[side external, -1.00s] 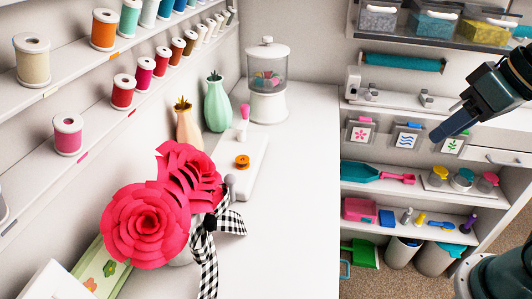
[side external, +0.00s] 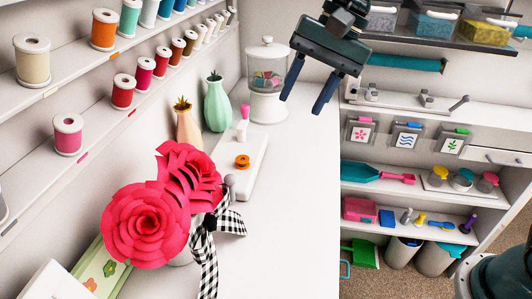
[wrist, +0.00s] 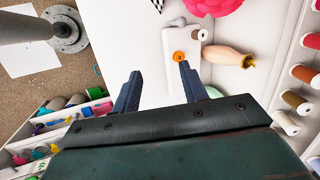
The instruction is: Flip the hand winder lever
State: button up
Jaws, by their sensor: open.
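A long white board, which looks like the hand winder (side external: 247,165), lies on the white counter. It carries an orange spool (side external: 242,161), a pink-tipped white peg (side external: 243,122) at its far end and a grey ball knob (side external: 230,181) at its near end. I cannot tell for sure which of these is the lever. My gripper (side external: 303,104) is open and empty, above the counter to the right of the winder and pointing down. In the wrist view, the orange spool (wrist: 178,57) shows ahead of the open fingers (wrist: 160,70).
Pink paper flowers (side external: 145,222) with a checked ribbon (side external: 207,255) stand close to the winder's near end. A green vase (side external: 217,106), a peach vase (side external: 188,127) and a white jar (side external: 267,85) stand behind it. Thread shelves line the left wall. The counter's right side is clear.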

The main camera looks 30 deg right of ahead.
aim_at(232, 175)
jog(key=w+a+f+m+g, duration=0.2)
jog(key=w+a+f+m, duration=0.1)
jog(key=w+a+f, duration=0.2)
jog(key=a, duration=0.2)
jog(key=shift+w+a+f+y, duration=0.2)
jog(key=shift+a+f+y, duration=0.1)
jog(key=shift+a+f, duration=0.1)
jog(key=x, duration=1.3)
jog(key=shift+s+f, duration=0.25)
jog(key=shift+f, duration=0.05)
